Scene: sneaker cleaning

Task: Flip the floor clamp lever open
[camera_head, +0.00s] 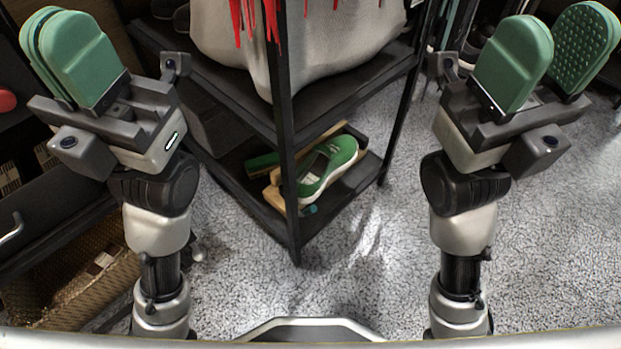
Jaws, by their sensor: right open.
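A green and white sneaker (335,160) lies on the low black shelf (255,208) in the middle of the head view. Light wooden pieces (273,197) show beside and under it, with a small teal part near the shoe's toe. I cannot tell a clamp lever apart clearly here. My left gripper (65,55) is raised at the left, its green pads close together with nothing visible between them. My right gripper (550,60) is raised at the right, its green pads spread apart and empty. Both are well apart from the sneaker.
A black rack post (287,130) stands in front of the shelf. A large pale bag (340,35) with red strands sits on the shelf above. A woven basket (75,285) is at the lower left. Grey carpet (370,260) is clear in front and right.

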